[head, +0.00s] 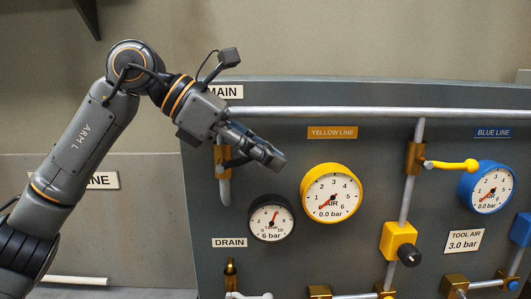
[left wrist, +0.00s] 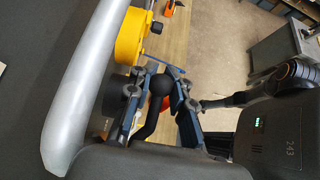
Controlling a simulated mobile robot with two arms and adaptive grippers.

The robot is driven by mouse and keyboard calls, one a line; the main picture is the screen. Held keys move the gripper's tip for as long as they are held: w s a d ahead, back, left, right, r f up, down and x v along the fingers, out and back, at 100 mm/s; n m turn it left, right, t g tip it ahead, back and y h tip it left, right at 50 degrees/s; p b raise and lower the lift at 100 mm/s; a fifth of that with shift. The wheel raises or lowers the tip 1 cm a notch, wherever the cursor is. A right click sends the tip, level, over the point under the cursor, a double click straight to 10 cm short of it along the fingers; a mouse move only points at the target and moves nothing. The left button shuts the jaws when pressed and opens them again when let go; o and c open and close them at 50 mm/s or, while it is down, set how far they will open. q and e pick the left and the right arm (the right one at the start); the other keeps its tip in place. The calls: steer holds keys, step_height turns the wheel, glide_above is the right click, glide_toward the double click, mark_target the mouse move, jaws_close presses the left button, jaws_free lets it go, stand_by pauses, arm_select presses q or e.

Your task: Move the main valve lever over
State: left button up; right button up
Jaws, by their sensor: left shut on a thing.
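The main valve has a brass body (head: 221,155) on a pipe under the MAIN label (head: 224,92), at the left of the grey panel. My left gripper (head: 268,154) reaches across it from the upper left. In the left wrist view, a dark lever with a round black knob (left wrist: 161,84) lies between the two fingers of my left gripper (left wrist: 164,88), which is shut on it. In the head view the gripper covers most of the lever. My right gripper is in neither view.
A horizontal pipe (head: 370,113) runs above. A yellow lever (head: 453,165) and a blue gauge (head: 491,188) are at the right.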

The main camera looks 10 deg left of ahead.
arm_select(q)
steer(key=shift+f, duration=0.15)
steer(key=shift+d+f+b, duration=0.15)
steer(key=shift+f+b, duration=0.25)
steer(key=shift+f, duration=0.1)
steer(key=shift+d+f+b, duration=0.15)
steer(key=shift+f+b, duration=0.2)
steer(key=shift+f, duration=0.15)
jaws_close()
steer(key=shift+w+f+b, duration=0.1)
steer(key=shift+f+b, duration=0.4)
steer(key=shift+f, duration=0.2)
steer(key=o, duration=1)
jaws_free()
steer(key=shift+r, duration=0.1)
